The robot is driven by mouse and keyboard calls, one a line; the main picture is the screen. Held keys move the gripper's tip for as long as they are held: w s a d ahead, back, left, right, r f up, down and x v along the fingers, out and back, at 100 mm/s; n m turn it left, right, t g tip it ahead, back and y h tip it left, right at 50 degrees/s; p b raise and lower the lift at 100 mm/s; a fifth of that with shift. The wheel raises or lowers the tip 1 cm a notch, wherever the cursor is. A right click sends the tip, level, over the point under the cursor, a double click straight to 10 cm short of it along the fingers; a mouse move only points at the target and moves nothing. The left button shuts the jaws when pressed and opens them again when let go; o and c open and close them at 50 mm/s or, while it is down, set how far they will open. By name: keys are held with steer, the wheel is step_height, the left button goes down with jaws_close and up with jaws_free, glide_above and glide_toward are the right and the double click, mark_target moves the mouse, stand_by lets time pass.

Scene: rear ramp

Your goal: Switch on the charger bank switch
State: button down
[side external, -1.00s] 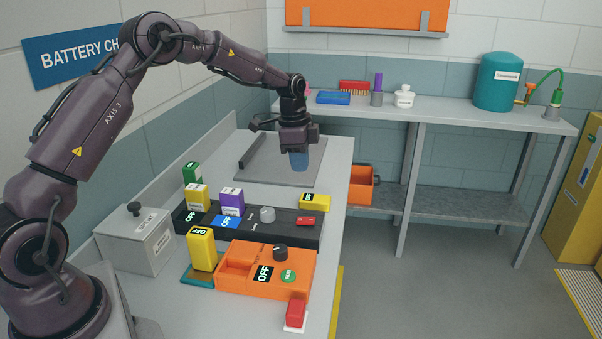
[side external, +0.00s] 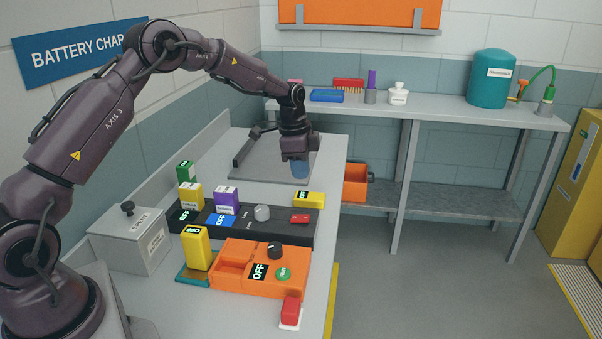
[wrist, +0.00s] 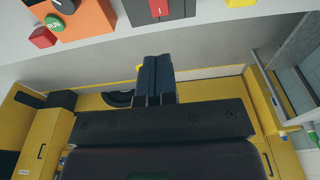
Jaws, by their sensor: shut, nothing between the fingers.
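A long dark charger bank (side external: 237,233) lies across the bench. It carries a yellow and a purple battery block, lit OFF labels, a grey knob (side external: 262,212) and a red switch (side external: 300,218) near its right end. The red switch also shows at the top of the wrist view (wrist: 159,8), cut by the frame edge. I cannot tell for certain whether the red part is the bank's switch. My gripper (side external: 300,172) is shut and empty, beyond the bank and over the grey plate, apart from both. Its closed blue fingers show in the wrist view (wrist: 154,78).
An orange box (side external: 265,262) with a black knob, an OFF label and a green RUN button sits nearer the camera. A red button (side external: 291,309), a yellow OFF block (side external: 196,248) and a grey box (side external: 131,238) stand around it. A yellow block (side external: 309,199) is near the bank's far right.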

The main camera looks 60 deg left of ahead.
mark_target(307, 217)
steer(key=f, duration=0.7)
steer(key=w+d+f, duration=0.1)
steer(key=f, duration=0.3)
steer(key=shift+f, duration=0.15)
